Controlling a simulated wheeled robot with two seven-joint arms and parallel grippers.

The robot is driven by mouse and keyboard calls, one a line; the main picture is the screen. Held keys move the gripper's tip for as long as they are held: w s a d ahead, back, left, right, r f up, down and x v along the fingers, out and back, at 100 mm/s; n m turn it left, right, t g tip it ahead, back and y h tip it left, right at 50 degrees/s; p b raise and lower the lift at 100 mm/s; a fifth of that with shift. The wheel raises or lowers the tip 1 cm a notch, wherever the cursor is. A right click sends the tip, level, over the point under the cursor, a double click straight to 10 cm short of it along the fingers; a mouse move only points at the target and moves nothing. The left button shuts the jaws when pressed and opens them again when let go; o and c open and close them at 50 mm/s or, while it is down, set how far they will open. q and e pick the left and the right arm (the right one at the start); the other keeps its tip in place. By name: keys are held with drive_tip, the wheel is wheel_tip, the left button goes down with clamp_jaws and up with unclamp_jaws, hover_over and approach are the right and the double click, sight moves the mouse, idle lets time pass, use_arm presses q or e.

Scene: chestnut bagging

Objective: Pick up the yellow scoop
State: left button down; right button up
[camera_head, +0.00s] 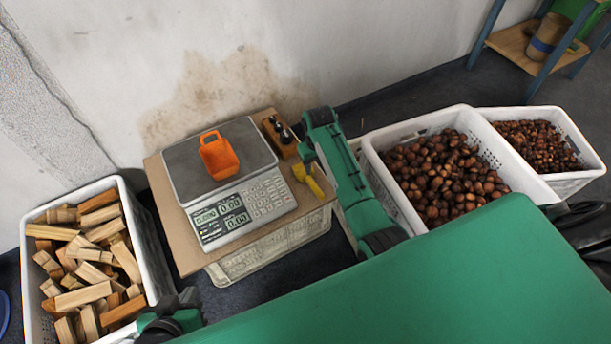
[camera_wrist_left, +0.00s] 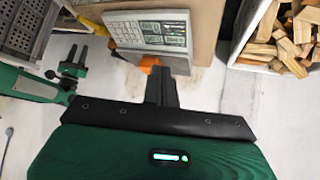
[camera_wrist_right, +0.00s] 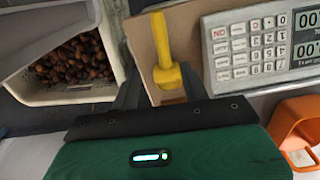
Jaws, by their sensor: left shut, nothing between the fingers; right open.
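The yellow scoop (camera_head: 307,179) lies on the brown board, just right of the scale's keypad. In the right wrist view the yellow scoop (camera_wrist_right: 162,40) lies with its long part pointing away, its near end between my right fingers. My right gripper (camera_wrist_right: 157,78) is open, with one finger on each side of the scoop; I cannot tell whether either touches it. In the head view my right arm comes in beside the board's right edge.
The scale (camera_head: 243,208) carries an orange scoop (camera_head: 218,155). A wooden block with metal weights (camera_head: 280,134) stands behind the yellow scoop. A crate of wood pieces (camera_head: 137,215) is at left; chestnut crates (camera_head: 385,190) (camera_head: 575,120) are at right. A green surface (camera_head: 430,290) fills the front.

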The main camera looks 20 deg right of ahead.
drive_tip(key=b, duration=0.3)
hover_over(314, 184)
wheel_tip(314, 184, down, 7)
drive_tip(key=shift+s+d+f, duration=0.1)
drive_tip(key=shift+f, duration=0.65)
use_arm(q)
drive_tip(key=w+d+t+h, duration=0.1)
drive_tip(key=d+t+h, duration=0.2)
drive_tip(key=d+t, duration=0.25)
use_arm(e)
drive_tip(key=shift+f+b, duration=0.4)
drive_tip(key=shift+f, duration=0.4)
wheel_tip(314, 184, down, 3)
drive_tip(key=shift+f+b, duration=0.1)
drive_tip(key=shift+b, duration=0.65)
drive_tip(key=shift+w+f, duration=0.15)
drive_tip(key=shift+w, duration=0.05)
clamp_jaws()
use_arm(q)
drive_tip(key=w+a+r+t, duration=0.1)
drive_tip(key=w+r+t, duration=0.3)
drive_tip(key=r, duration=0.5)
